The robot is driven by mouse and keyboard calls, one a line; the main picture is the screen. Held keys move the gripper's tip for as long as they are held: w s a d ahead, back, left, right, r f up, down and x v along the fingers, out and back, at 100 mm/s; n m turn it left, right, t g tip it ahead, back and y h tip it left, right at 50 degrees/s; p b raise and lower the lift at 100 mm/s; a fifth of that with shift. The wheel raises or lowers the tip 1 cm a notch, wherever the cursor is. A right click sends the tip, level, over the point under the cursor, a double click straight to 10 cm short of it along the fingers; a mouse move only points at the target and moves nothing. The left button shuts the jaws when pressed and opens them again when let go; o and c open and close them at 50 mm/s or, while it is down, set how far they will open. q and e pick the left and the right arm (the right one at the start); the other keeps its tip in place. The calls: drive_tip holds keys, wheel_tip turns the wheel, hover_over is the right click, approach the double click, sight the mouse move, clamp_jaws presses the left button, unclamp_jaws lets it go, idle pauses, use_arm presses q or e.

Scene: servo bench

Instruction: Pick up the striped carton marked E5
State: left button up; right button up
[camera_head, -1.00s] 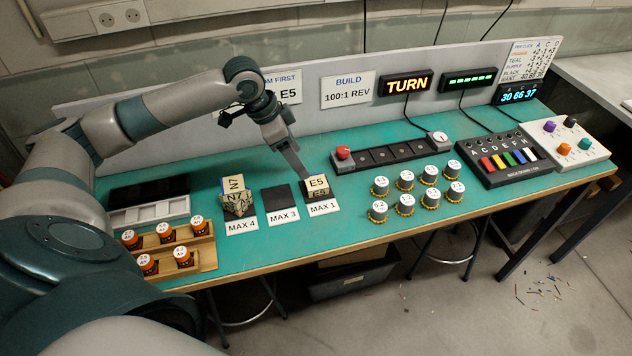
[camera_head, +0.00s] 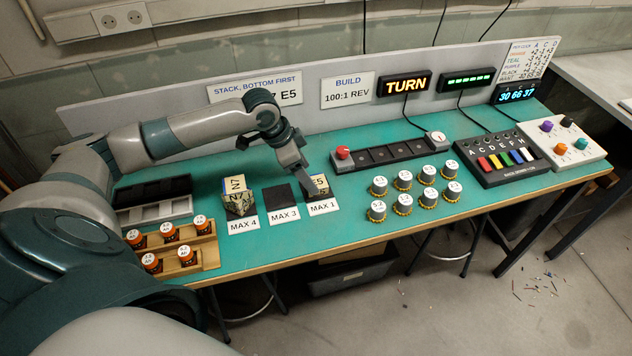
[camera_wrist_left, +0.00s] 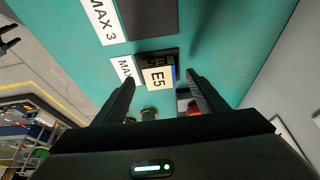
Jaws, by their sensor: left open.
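The striped carton marked E5 (camera_head: 321,182) sits on the MAX 1 pad, partly hidden behind my left gripper in the head view. In the left wrist view the E5 carton (camera_wrist_left: 158,77) shows its cream label between the fingers, a little beyond the fingertips. My left gripper (camera_head: 307,188) is right at the carton in the head view, and its two fingers stand apart in the left wrist view (camera_wrist_left: 158,85). Nothing is held between them. Whether a finger touches the carton I cannot tell.
The MAX 3 pad (camera_head: 279,195) is empty. A long dark fixture with a red button (camera_head: 343,152) lies behind the carton.

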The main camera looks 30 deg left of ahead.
use_arm(q)
drive_tip(key=shift+x, duration=0.95)
drive_tip(key=shift+w+d+f+p, duration=0.1)
drive_tip(key=shift+f+p, duration=0.2)
drive_tip(key=shift+f, duration=0.2)
drive_tip(key=c, duration=1.1)
drive_tip(key=shift+c, duration=0.3)
drive_tip(key=shift+r, duration=0.2)
